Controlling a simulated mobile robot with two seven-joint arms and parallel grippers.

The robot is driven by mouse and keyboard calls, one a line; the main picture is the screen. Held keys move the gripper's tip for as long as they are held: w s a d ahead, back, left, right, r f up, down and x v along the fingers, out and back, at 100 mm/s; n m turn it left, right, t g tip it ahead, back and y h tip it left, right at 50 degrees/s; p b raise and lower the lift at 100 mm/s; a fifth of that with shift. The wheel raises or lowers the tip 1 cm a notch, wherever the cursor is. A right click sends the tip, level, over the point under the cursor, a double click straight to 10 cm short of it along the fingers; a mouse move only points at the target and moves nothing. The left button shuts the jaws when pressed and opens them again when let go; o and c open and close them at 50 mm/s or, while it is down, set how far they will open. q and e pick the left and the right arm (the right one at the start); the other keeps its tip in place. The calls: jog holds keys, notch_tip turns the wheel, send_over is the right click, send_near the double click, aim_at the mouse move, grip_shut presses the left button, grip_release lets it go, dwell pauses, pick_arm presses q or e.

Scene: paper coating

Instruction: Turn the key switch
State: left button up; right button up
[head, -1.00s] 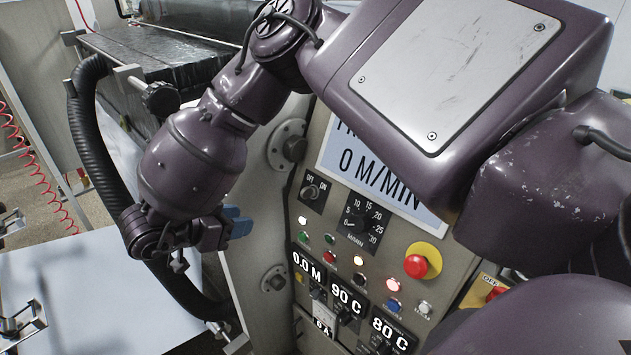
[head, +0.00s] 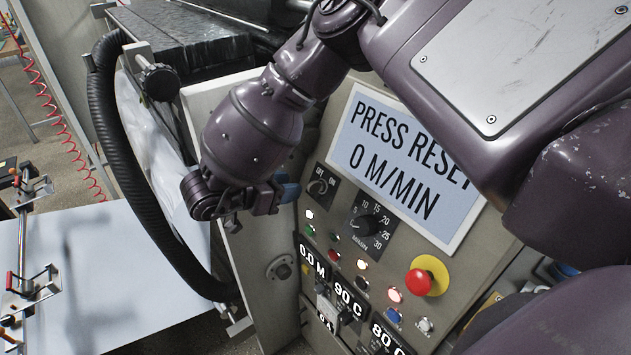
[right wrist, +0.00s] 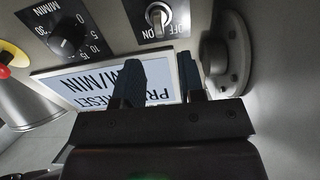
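The key switch (head: 318,187) is a small silver knob on a dark plate marked OFF and ON, on the machine's grey control panel. It also shows at the top of the right wrist view (right wrist: 158,18). My right gripper (head: 290,192) is just left of the switch in the head view, with its blue fingertips close to the plate. In the right wrist view its two dark blue fingers (right wrist: 160,78) are apart, with nothing between them. The switch lies beyond the fingertips, and I see no contact. My left gripper is not in view.
A display (head: 400,165) reads PRESS RESET and 0 M/MIN. A speed dial (head: 366,225), a red emergency button (head: 418,282) and several lit buttons sit below it. A round metal fitting (right wrist: 228,55) stands out near the fingers. A black hose (head: 130,170) curves at left.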

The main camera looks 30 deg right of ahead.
aim_at(311, 183)
jog(key=x, duration=0.8)
